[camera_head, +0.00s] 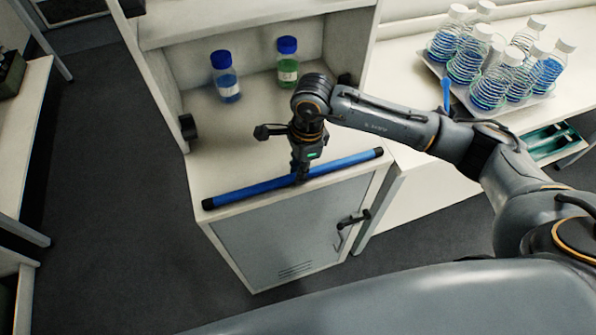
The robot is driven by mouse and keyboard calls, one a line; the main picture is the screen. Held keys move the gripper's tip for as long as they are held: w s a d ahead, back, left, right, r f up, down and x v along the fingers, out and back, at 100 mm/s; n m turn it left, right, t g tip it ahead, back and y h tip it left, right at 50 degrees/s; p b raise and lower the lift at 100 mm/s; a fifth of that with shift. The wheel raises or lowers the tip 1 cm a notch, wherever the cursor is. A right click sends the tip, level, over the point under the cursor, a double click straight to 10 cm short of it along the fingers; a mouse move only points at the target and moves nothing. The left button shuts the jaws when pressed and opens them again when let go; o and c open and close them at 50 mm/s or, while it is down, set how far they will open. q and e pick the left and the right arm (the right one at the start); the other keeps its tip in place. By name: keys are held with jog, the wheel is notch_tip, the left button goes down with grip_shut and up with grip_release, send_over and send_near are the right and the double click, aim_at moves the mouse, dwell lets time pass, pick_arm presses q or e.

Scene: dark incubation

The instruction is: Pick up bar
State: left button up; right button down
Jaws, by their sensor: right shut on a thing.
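A long blue bar (246,191) with black end caps lies along the front edge of the white cabinet top (205,160). It is tilted a little, its right end farther back than its left. My right gripper (300,177) points down at the middle of the bar and is shut on it. The fingertips partly hide the bar there. I cannot tell whether the bar is lifted off the surface. My left gripper is not in view.
A blue bottle (226,84) and a green bottle (287,70) stand at the back of the cabinet top. A rack (431,68) of several bottles stands on the right bench (420,205). A grey door with a black handle (353,218) is below. Open floor (130,220) lies left.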

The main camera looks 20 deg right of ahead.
jog(key=shift+w+r+b, duration=0.1)
jog(key=shift+r+b, duration=0.4)
jog(key=shift+b, duration=0.1)
jog(key=shift+r+b, duration=0.65)
jog(key=shift+b, duration=0.05)
jog(key=s+r+b, duration=0.4)
jog(key=s+r, duration=0.6)
jog(key=s, duration=0.4)
jog(key=shift+r+b, duration=0.3)
